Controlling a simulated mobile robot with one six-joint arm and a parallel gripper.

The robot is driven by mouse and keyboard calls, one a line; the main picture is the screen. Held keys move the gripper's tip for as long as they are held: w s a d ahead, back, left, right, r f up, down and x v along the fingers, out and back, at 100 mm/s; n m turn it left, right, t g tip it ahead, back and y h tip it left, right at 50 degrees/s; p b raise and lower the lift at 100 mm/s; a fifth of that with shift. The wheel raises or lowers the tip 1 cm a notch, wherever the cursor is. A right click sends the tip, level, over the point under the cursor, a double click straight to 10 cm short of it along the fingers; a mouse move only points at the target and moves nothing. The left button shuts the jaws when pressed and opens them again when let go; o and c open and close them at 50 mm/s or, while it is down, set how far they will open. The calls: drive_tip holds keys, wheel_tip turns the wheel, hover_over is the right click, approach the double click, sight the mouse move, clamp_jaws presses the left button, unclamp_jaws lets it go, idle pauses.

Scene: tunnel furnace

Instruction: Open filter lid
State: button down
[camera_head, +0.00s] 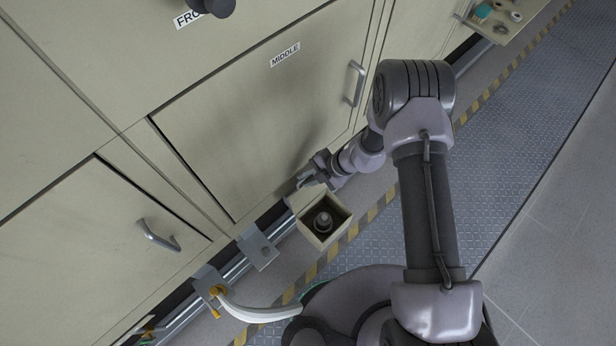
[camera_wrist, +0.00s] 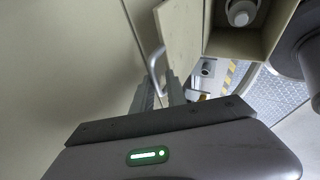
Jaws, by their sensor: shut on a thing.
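The filter box (camera_head: 318,237) is a beige square box low in front of the cabinet. Its top is open, and a round dark fitting (camera_head: 323,222) shows inside it. The filter lid (camera_head: 304,198) is a beige plate standing raised at the box's cabinet-side edge. In the wrist view the lid (camera_wrist: 180,40) stands left of the open box (camera_wrist: 232,47), with a pale fitting inside. A curved metal handle (camera_wrist: 155,62) is on the lid's left side. My gripper (camera_head: 306,179) is shut on this handle; the exact contact is partly hidden between the fingers (camera_wrist: 160,92).
Beige cabinet doors fill the left, with the MIDDLE door (camera_head: 262,110) behind my gripper. A rail (camera_head: 222,275) runs along their base, carrying a bracket with a curved white hose (camera_head: 255,312). A shelf with small parts (camera_head: 497,17) is at top right. Patterned floor (camera_head: 500,130) lies clear at right.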

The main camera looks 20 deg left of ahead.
drive_tip(key=shift+s+d+f, duration=0.1)
drive_tip(key=shift+s+f, duration=0.15)
drive_tip(key=shift+f, duration=0.1)
drive_tip(key=c, duration=1.5)
unclamp_jaws()
drive_tip(key=p+v, duration=0.1)
drive_tip(key=v, duration=0.5)
drive_tip(key=p+v, duration=0.2)
drive_tip(key=v, duration=0.3)
drive_tip(key=p+v, duration=0.1)
drive_tip(key=v, duration=0.5)
drive_tip(key=shift+w+r, duration=0.4)
drive_tip(key=shift+r, duration=0.1)
